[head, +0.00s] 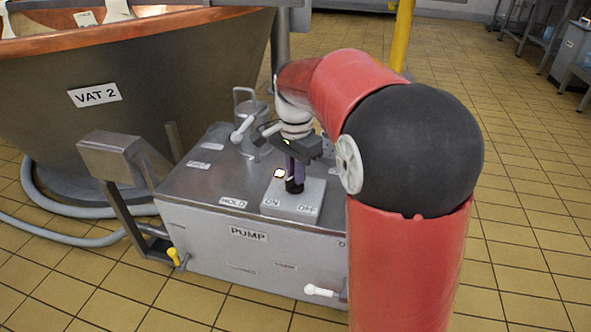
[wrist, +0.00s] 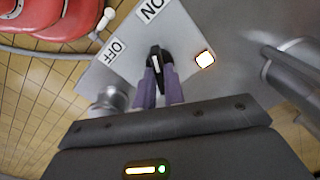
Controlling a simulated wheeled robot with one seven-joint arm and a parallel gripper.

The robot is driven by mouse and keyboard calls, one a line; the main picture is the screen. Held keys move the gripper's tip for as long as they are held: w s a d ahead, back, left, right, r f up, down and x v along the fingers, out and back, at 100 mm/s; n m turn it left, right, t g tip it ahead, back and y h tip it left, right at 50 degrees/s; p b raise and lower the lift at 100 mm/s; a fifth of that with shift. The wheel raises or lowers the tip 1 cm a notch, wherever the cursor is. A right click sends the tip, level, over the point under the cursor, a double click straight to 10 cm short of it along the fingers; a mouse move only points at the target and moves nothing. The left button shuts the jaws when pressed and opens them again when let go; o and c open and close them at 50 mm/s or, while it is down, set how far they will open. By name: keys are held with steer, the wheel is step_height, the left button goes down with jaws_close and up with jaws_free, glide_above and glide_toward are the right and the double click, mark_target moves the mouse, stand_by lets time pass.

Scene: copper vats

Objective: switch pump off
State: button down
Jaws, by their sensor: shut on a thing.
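The grey PUMP housing (head: 248,235) stands in front of VAT 2. On its top is a switch plate (head: 291,212) marked ON and OFF; it also shows in the wrist view (wrist: 128,72). A black knob (head: 294,186) with a white mark stands on the plate. My gripper (wrist: 161,76) has its purple fingers shut on the knob (wrist: 157,54), one on each side. The knob's narrow end appears to lie toward the ON label (wrist: 152,8). The OFF label (wrist: 117,49) is to its left in the wrist view. A square lamp (wrist: 205,60) beside the plate glows.
VAT 2 (head: 130,105) with its copper rim stands at the left. A metal fitting with a handle (head: 247,117) rises from the housing's top. A yellow post (head: 403,35) stands behind my arm. Hoses lie on the floor at left; tiled floor (head: 535,230) is clear at right.

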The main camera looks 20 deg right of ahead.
steer(key=shift+n, duration=0.4)
steer(key=shift+r+n+p, duration=0.15)
steer(key=shift+n+p, duration=0.65)
steer(key=shift+n, duration=0.1)
steer(key=n+p, duration=0.1)
steer(key=n, duration=0.2)
steer(key=shift+n+p, duration=0.35)
steer(key=shift+n, duration=0.05)
steer(key=n+p, duration=0.1)
steer(key=n, duration=0.4)
steer(key=shift+p, duration=0.4)
steer(key=shift+n, duration=0.4)
steer(key=c, duration=1.5)
jaws_free()
steer(key=shift+r+p, duration=0.55)
steer(key=shift+r, duration=3.2)
